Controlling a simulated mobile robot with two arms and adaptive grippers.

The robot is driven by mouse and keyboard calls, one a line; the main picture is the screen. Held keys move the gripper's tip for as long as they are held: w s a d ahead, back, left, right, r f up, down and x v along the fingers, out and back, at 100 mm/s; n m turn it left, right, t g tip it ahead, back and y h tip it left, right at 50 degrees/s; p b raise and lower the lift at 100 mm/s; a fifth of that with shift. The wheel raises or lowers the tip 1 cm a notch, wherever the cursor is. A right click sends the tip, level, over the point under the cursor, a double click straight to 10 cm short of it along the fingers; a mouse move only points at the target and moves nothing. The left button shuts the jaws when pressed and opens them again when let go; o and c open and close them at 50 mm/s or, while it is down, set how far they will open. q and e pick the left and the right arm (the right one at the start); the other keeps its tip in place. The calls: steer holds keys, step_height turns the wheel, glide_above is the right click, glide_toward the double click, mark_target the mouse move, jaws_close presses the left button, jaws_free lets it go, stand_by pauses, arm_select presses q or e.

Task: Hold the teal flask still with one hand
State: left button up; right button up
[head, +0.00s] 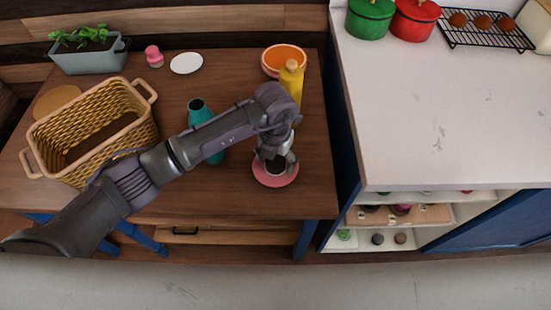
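The teal flask (199,113) stands on the wooden table. My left arm crosses in front of its middle; its neck shows above the arm and a bit of its lower body shows below. My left gripper (276,163) is to the right of the flask and apart from it, pointing down over a pink saucer (275,182). Something small and dark shows between or just under the fingers; I cannot tell what it is or whether the fingers touch it. My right gripper is not in view.
A wicker basket (97,152) stands left of the flask. A yellow bottle (291,82) and an orange-filled bowl (284,61) are behind my gripper. A white disc (187,63), a pink-topped shaker (154,57) and a planter (90,57) are at the back. The white counter (430,110) is mostly clear.

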mark_target(276, 160)
arm_select(q)
steer(key=shift+r, duration=0.7)
step_height(276, 160, up, 11)
steer(key=b, duration=0.1)
